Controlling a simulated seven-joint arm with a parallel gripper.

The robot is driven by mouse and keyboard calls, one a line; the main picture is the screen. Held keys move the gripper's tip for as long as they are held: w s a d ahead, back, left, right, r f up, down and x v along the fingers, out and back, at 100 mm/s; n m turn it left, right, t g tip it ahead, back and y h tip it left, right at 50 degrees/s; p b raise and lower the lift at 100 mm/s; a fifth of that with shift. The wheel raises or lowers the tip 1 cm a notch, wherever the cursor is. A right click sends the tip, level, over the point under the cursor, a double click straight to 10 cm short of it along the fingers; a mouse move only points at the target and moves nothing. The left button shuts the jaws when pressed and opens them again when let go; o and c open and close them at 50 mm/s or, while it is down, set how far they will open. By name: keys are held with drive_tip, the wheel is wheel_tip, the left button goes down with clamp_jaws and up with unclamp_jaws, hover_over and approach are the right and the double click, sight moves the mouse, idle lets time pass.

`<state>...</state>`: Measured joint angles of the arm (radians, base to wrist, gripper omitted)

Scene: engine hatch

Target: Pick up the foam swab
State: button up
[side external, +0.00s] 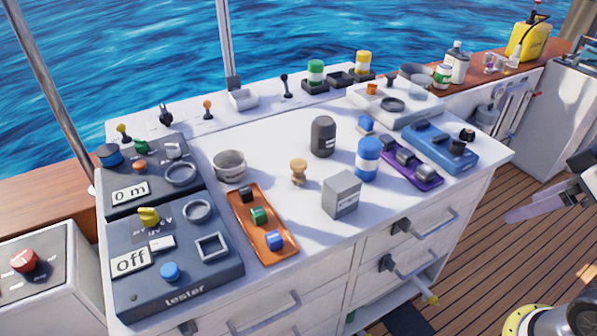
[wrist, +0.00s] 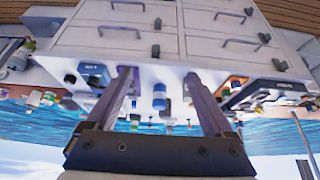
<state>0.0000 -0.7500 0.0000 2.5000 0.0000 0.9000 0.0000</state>
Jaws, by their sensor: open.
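I cannot single out a foam swab for certain. A small tan, mushroom-shaped piece (side external: 299,171) stands upright on the white worktop (side external: 280,130) in the side view, between a grey metal cup and a grey box. A short rod with a pale yellow end (side external: 430,297) shows low by the cabinet's open bottom compartment. My gripper (side external: 520,212) is at the right edge of the side view, apart from the cabinet. In the wrist view my gripper (wrist: 158,75) is open, with nothing between its fingers. That view looks upside down toward the drawers and worktop.
The worktop is crowded: a blue-capped bottle (side external: 367,160), a dark jar (side external: 323,136), a grey box (side external: 342,194), an orange tray (side external: 243,212), a purple tray (side external: 428,178) and a tester panel (side external: 190,290). Drawer handles (side external: 436,221) stick out in front. Wooden deck (side external: 480,215) lies right of the cabinet.

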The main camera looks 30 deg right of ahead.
drive_tip(key=w+a+r+n+t, duration=0.1)
drive_tip(key=w+a+r, duration=0.1)
drive_tip(key=w+r, duration=0.5)
drive_tip(key=w+a+r+t, duration=0.1)
drive_tip(key=w+r, duration=0.3)
drive_tip(key=w, duration=0.7)
drive_tip(key=n+g+y, duration=0.2)
drive_tip(key=n+g, duration=0.1)
hover_over(299, 172)
drive_tip(key=s+d, duration=0.2)
drive_tip(key=s, duration=0.1)
wheel_tip(299, 172, down, 17)
drive_tip(key=x, duration=0.6)
drive_tip(key=shift+w+d+f, duration=0.2)
drive_tip(key=shift+w+f, duration=0.05)
drive_tip(key=shift+f, duration=0.1)
drive_tip(key=shift+d+x, duration=0.15)
drive_tip(key=shift+x, duration=1.35)
drive_tip(key=shift+d+x, duration=0.1)
drive_tip(key=shift+x, duration=1.4)
drive_tip(key=shift+s+f, duration=0.1)
drive_tip(key=shift+s, duration=0.1)
